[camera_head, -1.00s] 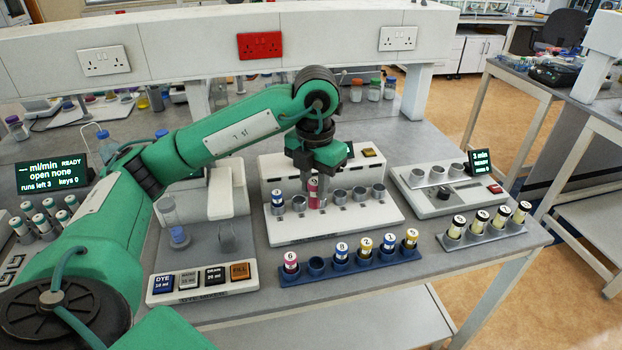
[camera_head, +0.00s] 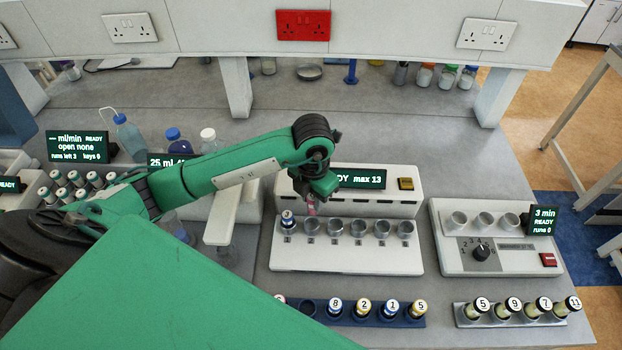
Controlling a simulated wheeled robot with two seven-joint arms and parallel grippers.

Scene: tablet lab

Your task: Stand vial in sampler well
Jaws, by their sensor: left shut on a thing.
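The white sampler (camera_head: 346,258) stands at mid-table with a row of round grey wells. A vial with a dark-and-white cap (camera_head: 287,218) stands in its leftmost well. The other wells to the right look empty. My right gripper is not in view.
A blue rack (camera_head: 345,314) with several numbered vials stands in front, its left end partly hidden by my arm. A grey rack (camera_head: 510,314) of vials is at front right. A white device with a dial (camera_head: 492,250) stands right of the sampler.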

